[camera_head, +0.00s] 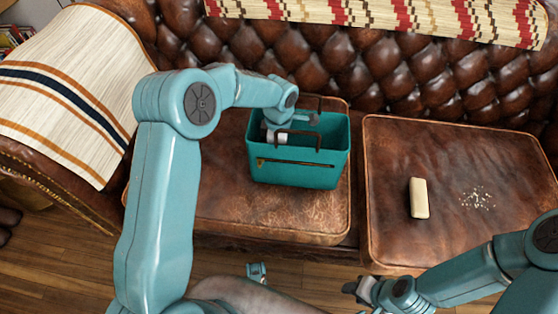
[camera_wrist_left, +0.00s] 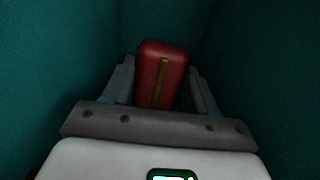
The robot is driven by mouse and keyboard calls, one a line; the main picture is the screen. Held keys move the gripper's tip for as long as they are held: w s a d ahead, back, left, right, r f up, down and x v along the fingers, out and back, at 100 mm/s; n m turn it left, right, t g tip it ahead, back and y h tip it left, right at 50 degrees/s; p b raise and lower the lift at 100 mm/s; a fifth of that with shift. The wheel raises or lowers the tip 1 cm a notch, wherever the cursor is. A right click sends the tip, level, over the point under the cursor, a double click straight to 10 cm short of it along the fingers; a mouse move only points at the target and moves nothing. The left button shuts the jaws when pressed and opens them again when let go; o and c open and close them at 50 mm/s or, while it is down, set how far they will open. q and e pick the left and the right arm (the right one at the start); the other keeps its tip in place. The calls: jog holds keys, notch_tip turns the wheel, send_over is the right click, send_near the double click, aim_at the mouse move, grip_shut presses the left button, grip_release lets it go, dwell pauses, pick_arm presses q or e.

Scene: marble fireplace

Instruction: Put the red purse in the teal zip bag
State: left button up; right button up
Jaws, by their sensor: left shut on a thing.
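The teal zip bag (camera_head: 300,174) stands upright and open on the left seat cushion, with a zip across its front and dark handles. My left arm reaches down into its opening, and the wrist end shows there in the head view. In the left wrist view my left gripper (camera_wrist_left: 160,78) is shut on the red purse (camera_wrist_left: 150,85), which has a gold zip line. Teal walls (camera_wrist_left: 50,70) surround them, so the purse is inside the bag. The head view does not show the purse. My right gripper (camera_head: 355,289) is low in front of the sofa; its jaws are too small to read.
A cream block (camera_head: 419,198) and a patch of pale crumbs (camera_head: 478,198) lie on the right leather cushion (camera_head: 395,145). A striped blanket (camera_head: 65,85) covers the left armrest, and a patterned throw (camera_head: 400,15) lies along the backrest. The cushion around the bag is clear.

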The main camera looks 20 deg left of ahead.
pick_arm(q)
notch_tip(320, 180, down, 6)
jog(key=shift+r+b, duration=0.15)
jog(key=shift+b, duration=0.45)
jog(key=shift+r, duration=0.15)
jog(key=o, duration=1.1)
jog(key=shift+r, duration=0.15)
notch_tip(320, 180, up, 12)
jog(key=p, duration=0.3)
jog(key=shift+f, duration=0.2)
